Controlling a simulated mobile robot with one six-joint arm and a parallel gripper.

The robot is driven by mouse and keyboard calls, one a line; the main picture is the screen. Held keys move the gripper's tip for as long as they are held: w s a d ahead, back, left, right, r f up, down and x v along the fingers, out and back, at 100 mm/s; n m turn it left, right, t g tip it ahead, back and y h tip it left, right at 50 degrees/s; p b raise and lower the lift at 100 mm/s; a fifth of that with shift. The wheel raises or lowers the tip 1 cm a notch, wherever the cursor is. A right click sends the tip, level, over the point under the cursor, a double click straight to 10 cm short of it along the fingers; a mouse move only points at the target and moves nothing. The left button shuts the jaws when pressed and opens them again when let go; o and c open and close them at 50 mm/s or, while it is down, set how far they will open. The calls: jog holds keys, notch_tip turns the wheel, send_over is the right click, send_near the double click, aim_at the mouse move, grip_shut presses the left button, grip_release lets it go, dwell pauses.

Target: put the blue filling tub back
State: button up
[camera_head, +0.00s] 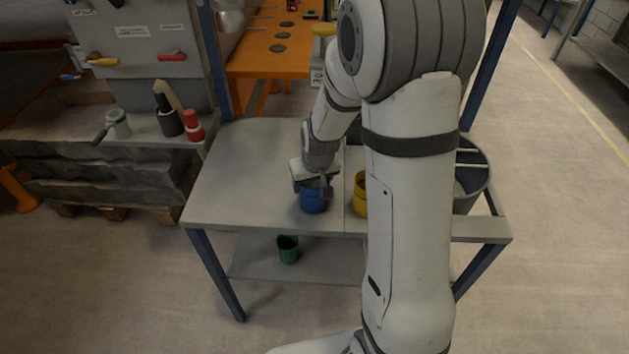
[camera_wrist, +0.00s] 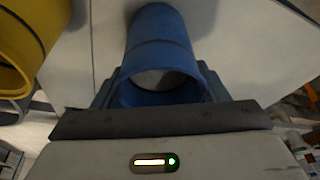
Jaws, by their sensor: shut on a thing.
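The blue filling tub (camera_head: 314,201) is at the front of the grey table, left of a yellow tub (camera_head: 360,196). My gripper (camera_head: 313,188) is at the tub from above and is shut on it. In the wrist view the blue tub (camera_wrist: 160,55) lies between the two fingers (camera_wrist: 160,90), with its open mouth toward the camera and pale material inside. The yellow tub (camera_wrist: 25,45) shows at the left edge of the wrist view. I cannot tell whether the blue tub touches the table top.
The table top (camera_head: 240,180) is clear to the left of the blue tub. A green tub (camera_head: 288,249) stands on the lower shelf (camera_head: 330,262). A dark grey divided bin (camera_head: 472,175) is at the right, partly behind my arm. Blue posts (camera_head: 213,60) rise at the table's back.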

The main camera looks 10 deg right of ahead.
jog(key=o, duration=1.4)
jog(key=shift+c, duration=0.2)
jog(key=shift+r, duration=0.1)
jog(key=v, duration=1.2)
jog(key=shift+s, duration=0.2)
jog(key=s+r, duration=0.2)
jog(key=s, duration=0.7)
jog(key=s+r+m, duration=0.1)
jog(key=s+r, duration=0.2)
jog(key=s, duration=0.6)
jog(key=shift+d+g, duration=0.25)
jog(key=shift+g, duration=0.05)
